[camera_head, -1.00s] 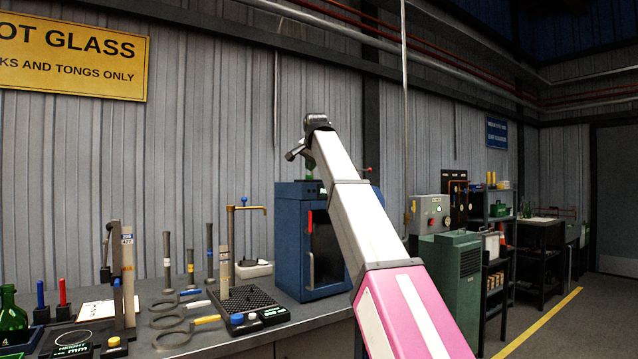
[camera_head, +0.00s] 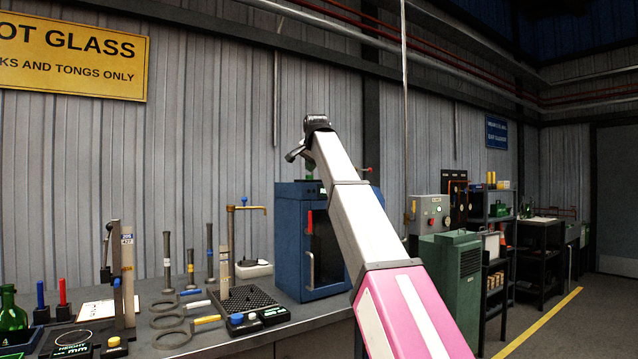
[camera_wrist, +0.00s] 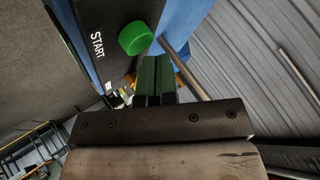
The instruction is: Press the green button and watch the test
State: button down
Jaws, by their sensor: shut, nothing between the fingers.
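The round green button (camera_wrist: 136,38) sticks out of a dark panel (camera_wrist: 112,18) beside white lettering that reads START. My gripper (camera_wrist: 156,64) is shut and empty. Its green-faced fingers are together, just below and slightly right of the button in the wrist view. I cannot tell whether they touch it. In the head view, the blue cabinet (camera_head: 291,240) stands on the bench with a dark door and a pale handle. My arm reaches over it and covers its right side. My fingers are mostly hidden there.
The grey bench (camera_head: 312,317) holds a black perforated tray (camera_head: 245,299), several ring-ended tools and a brass tap (camera_head: 245,208) left of the cabinet. A green cabinet (camera_head: 450,270) stands right of my arm. A yellow line (camera_head: 540,322) crosses the open floor.

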jog(key=shift+f, duration=0.25)
jog(key=shift+f, duration=0.2)
dwell(0.5)
jog(key=shift+r, duration=0.6)
jog(key=shift+r, duration=0.1)
jog(key=shift+r, duration=2.95)
